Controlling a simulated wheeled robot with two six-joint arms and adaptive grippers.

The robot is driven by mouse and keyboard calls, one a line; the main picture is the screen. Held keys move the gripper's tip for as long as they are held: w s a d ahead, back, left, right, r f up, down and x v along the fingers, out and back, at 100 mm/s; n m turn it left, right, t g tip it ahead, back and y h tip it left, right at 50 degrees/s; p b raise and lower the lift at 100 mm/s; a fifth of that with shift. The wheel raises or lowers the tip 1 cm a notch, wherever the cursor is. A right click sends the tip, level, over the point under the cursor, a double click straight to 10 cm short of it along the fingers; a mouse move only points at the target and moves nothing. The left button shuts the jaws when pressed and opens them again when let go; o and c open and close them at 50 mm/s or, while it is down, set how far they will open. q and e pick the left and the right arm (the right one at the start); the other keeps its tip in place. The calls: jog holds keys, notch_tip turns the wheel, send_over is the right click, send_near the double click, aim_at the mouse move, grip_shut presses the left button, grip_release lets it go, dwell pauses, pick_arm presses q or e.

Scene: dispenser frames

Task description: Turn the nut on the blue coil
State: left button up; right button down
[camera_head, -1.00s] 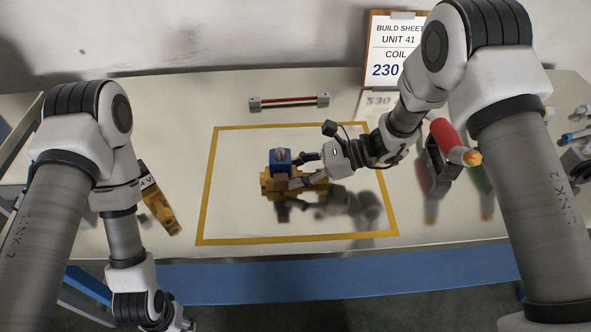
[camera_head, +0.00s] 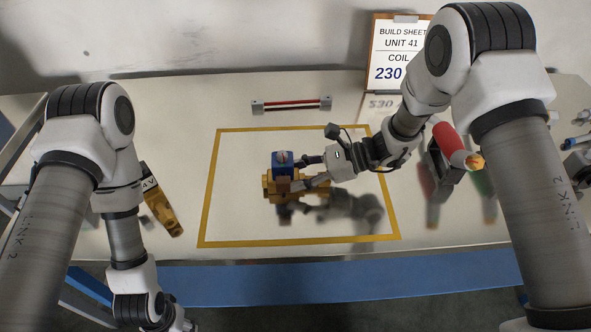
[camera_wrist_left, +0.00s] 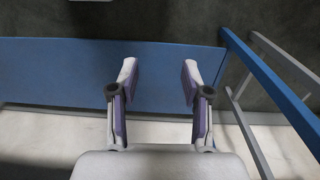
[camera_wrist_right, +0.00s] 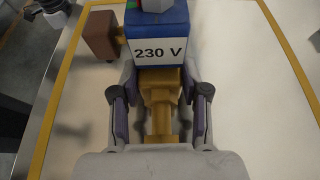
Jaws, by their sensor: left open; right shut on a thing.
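The blue coil (camera_head: 282,172) sits upright on a brass valve body (camera_head: 268,188) inside the yellow outline. Its face reads 230 V in the right wrist view (camera_wrist_right: 157,52). A grey round nut (camera_head: 283,157) is on top of the coil; only its edge shows at the top of the right wrist view. A brown block (camera_wrist_right: 101,35) sticks out from the coil's side. My right gripper (camera_head: 305,171) comes from the right, with its fingers shut on the brass body (camera_wrist_right: 160,88) just below the coil; their tips are partly hidden. My left gripper (camera_wrist_left: 158,75) is open and empty beyond the table's front edge.
A red cylinder in a dark holder (camera_head: 449,138) stands right. The build sheet (camera_head: 392,50) reads 230. The outlined area's left and front are free.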

pick_arm(q)
jog(key=s+d+r+m+g+h, duration=0.1)
jog(key=s+d+r+m+h, duration=0.25)
jog(key=d+m+h, duration=0.4)
jog(key=w+d+r+n+t+h, duration=0.25)
jog(key=w+r+h, duration=0.25)
jog(key=r, duration=0.4)
jog(key=w+d+r+n+t+h, duration=0.2)
jog(key=w+r+t+h, duration=0.3)
jog(key=r, duration=0.5)
jog(key=w+d+r+m+t+y, duration=0.1)
jog(key=w+d+r+m, duration=0.2)
jog(key=w+r+m, duration=0.4)
jog(key=w+d+r+m+t+y, duration=0.1)
jog(key=w+d+r+m+t, duration=0.15)
jog(key=w+r, duration=0.55)
send_near(277, 156)
jog(key=x, duration=0.4)
jog(key=shift+n+g, duration=0.25)
jog(key=shift+g, duration=0.15)
jog(key=x, duration=0.7)
jog(key=shift+w+d+r, duration=0.1)
jog(key=shift+d, duration=0.05)
jog(key=shift+c, duration=0.3)
grip_shut()
